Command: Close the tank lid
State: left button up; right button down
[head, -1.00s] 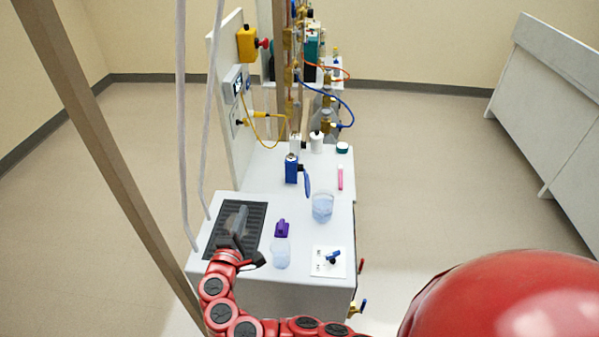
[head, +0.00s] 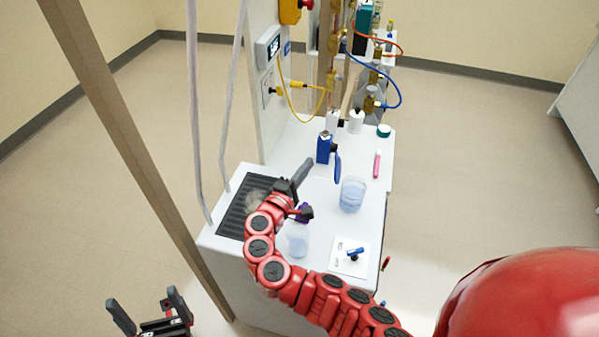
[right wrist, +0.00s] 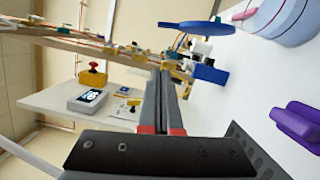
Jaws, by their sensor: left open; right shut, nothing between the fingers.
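The clear tank (head: 352,196) with pale blue content stands on the white bench, and part of it shows in the right wrist view (right wrist: 285,22). A blue round lid (head: 337,167) stands upright at the tank's left side, so the tank is open. The lid also shows edge-on in the right wrist view (right wrist: 197,25). My right gripper (head: 306,166) is shut and empty, above the bench to the left of the lid and apart from it. Its shut fingers also show in the right wrist view (right wrist: 168,82). My left gripper (head: 150,312) is open and empty, low at bottom left, away from the bench.
A blue box (head: 324,147) stands just behind the lid. A purple item (head: 302,212) and a clear beaker (head: 297,240) are near my right arm. A dark grate (head: 236,212) lies at left. A white plate with a blue valve handle (head: 350,257) is at front right.

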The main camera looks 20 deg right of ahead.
aim_at(337, 167)
jog(key=d+p, duration=0.2)
jog(key=d, duration=0.1)
jog(key=d+p, duration=0.1)
jog(key=d, duration=0.1)
jog(key=shift+d+r, duration=0.2)
jog(key=shift+r, duration=0.1)
